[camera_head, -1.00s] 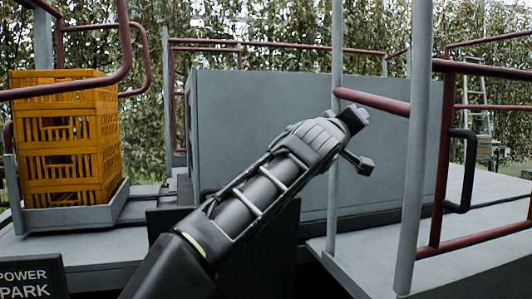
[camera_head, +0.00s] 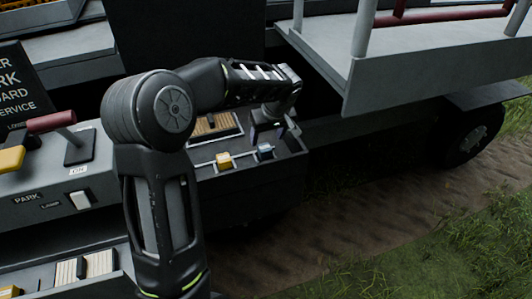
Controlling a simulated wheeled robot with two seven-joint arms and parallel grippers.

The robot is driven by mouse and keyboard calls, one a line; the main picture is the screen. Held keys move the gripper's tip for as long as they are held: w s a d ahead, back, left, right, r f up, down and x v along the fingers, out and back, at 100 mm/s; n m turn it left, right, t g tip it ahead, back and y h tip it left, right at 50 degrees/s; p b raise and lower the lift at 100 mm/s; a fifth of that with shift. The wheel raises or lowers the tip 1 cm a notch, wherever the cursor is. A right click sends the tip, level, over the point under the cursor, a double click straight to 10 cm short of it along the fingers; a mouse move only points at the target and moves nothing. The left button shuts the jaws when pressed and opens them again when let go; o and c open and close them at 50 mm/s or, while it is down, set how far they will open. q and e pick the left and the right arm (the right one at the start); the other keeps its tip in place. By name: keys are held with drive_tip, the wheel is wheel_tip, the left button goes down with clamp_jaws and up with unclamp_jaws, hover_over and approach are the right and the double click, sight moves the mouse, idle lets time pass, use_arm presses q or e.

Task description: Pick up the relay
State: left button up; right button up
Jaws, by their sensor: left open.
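Two small block-shaped parts sit in an open dark tray (camera_head: 268,182) right of my arm: a yellow one (camera_head: 224,160) and a blue-grey one (camera_head: 265,151). Either could be the relay; I cannot tell which from their looks. My left gripper (camera_head: 272,128) points down over the back right of this tray, just behind and above the blue-grey block. It is open, and I see nothing held in it. Its fingertips are small and dark, so any contact with the tray is unclear. My right gripper is not in view.
Another tray with a wooden-looking insert (camera_head: 68,272) is at lower left. A grey platform (camera_head: 425,62) overhangs at right, above a wheel (camera_head: 474,138).

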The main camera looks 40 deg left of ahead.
sight(265, 147)
use_arm(q)
drive_tip(key=shift+x, duration=1.25)
drive_tip(key=shift+w, duration=0.1)
drive_tip(key=shift+a+f+p, duration=0.1)
drive_tip(key=shift+f+p, duration=0.35)
drive_tip(key=shift+p, duration=0.05)
drive_tip(key=p+x, duration=0.1)
drive_tip(key=x, duration=0.3)
drive_tip(key=shift+w+f, duration=0.1)
drive_tip(key=shift+f, duration=0.05)
clamp_jaws()
